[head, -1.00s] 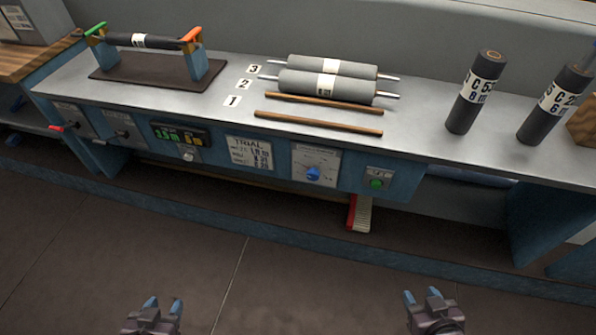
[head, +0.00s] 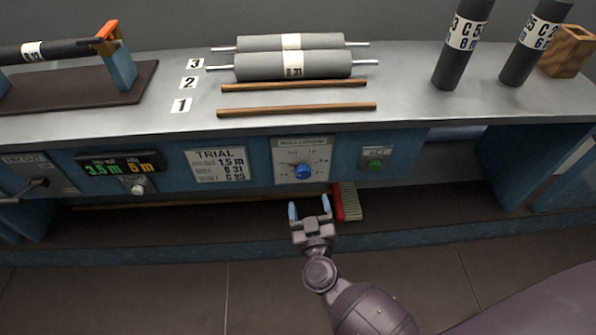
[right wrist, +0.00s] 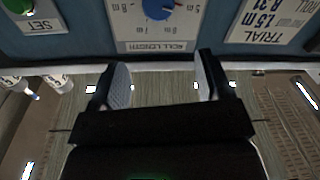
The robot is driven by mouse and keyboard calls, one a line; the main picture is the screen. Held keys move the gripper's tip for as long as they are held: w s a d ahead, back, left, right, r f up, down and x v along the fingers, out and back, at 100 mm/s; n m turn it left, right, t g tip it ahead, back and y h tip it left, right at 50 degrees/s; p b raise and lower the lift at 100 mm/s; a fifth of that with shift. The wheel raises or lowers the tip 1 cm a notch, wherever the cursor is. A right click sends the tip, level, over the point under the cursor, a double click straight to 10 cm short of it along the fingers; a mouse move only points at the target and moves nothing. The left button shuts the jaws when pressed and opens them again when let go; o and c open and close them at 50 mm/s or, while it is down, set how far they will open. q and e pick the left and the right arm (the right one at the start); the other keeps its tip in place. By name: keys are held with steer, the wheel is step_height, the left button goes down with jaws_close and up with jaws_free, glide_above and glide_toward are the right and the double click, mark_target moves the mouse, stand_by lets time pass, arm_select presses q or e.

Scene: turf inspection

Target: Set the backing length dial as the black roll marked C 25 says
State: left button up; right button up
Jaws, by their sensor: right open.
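The black roll with a wrapped label reading "C 2…" and "6 m" (head: 522,62) stands upright at the right of the bench; part of its label is turned away. The blue dial (head: 303,171) sits on a white scale plate on the bench front. It also shows upside down in the right wrist view (right wrist: 158,8), with a plate that seems to read ROLL LENGTH. My right gripper (head: 309,207) is open and empty, just below the dial and apart from it. In the right wrist view its fingers (right wrist: 165,80) are spread. My left gripper is out of view.
Another black roll (head: 451,70) stands left of it. A green button (head: 375,165) is right of the dial, a TRIAL card (head: 218,166) left. A display (head: 122,163) shows about 3.5 m and 6 m. Grey rollers (head: 290,67) lie on the bench. A red brush (head: 346,202) is below.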

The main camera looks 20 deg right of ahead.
mark_target(303, 175)
steer(key=shift+g+h, duration=0.3)
steer(key=shift+h, duration=0.3)
steer(key=b+x, duration=0.1)
steer(key=x, duration=0.2)
steer(key=f+x, duration=0.1)
steer(key=x, duration=0.3)
steer(key=b+x, duration=0.1)
steer(key=x, duration=0.2)
steer(key=shift+w+a+f+b, duration=0.15)
steer(key=shift+w+f+b, duration=0.2)
steer(key=shift+w+f, duration=0.05)
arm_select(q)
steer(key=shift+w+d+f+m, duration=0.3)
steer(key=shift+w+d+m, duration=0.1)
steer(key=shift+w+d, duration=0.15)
arm_select(e)
steer(key=shift+w+r, duration=0.2)
steer(key=shift+w, duration=0.45)
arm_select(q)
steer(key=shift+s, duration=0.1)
arm_select(e)
steer(key=c, duration=0.9)
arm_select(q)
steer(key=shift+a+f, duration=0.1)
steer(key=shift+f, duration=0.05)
